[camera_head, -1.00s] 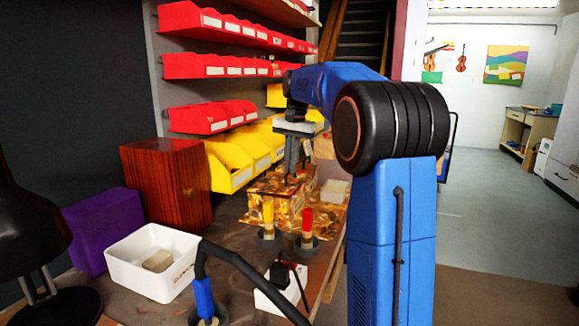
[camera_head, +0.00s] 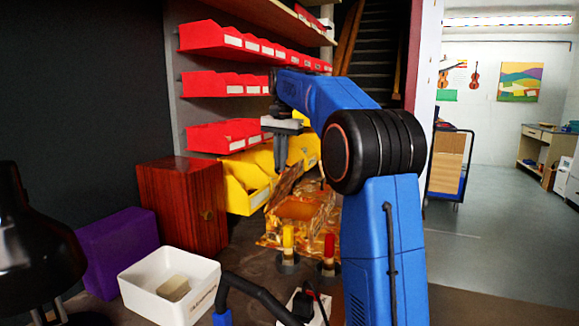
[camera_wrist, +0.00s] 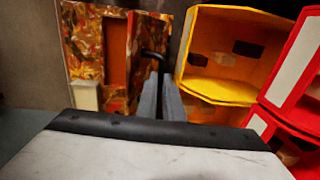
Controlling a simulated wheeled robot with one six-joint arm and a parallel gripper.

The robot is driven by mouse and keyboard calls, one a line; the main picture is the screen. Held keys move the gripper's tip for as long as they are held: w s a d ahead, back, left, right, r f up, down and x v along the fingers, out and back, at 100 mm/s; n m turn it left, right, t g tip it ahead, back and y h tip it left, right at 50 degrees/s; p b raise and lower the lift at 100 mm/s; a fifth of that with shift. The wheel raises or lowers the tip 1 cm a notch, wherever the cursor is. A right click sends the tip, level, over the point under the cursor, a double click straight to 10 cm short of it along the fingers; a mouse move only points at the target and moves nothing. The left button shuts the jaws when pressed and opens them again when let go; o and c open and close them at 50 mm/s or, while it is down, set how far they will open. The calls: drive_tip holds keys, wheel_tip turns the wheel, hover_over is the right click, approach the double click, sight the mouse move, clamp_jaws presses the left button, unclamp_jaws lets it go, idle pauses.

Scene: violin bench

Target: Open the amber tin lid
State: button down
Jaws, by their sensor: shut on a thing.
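The amber tin (camera_head: 318,222), brown and gold mottled, stands on the bench with its orange-brown inside showing. A dark curved handle (camera_wrist: 153,54) sticks out from the lid. My gripper (camera_head: 281,168) is above the tin at the lid. In the wrist view its grey fingers are close together and shut on the handle; the exact contact is partly hidden.
Yellow bins (camera_head: 245,186) stand close behind the tin, with red bins (camera_head: 222,136) above. Yellow (camera_head: 288,238) and red (camera_head: 329,247) handled tools stand in front. A white tray (camera_head: 150,300), a wooden box (camera_head: 183,205) and a black lamp (camera_head: 35,250) are at left.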

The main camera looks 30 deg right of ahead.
drive_tip(key=shift+w+a+f, duration=0.25)
drive_tip(key=shift+w+a, duration=0.45)
drive_tip(key=shift+w, duration=0.25)
drive_tip(key=c, duration=1.9)
unclamp_jaws()
drive_tip(key=shift+r, duration=0.15)
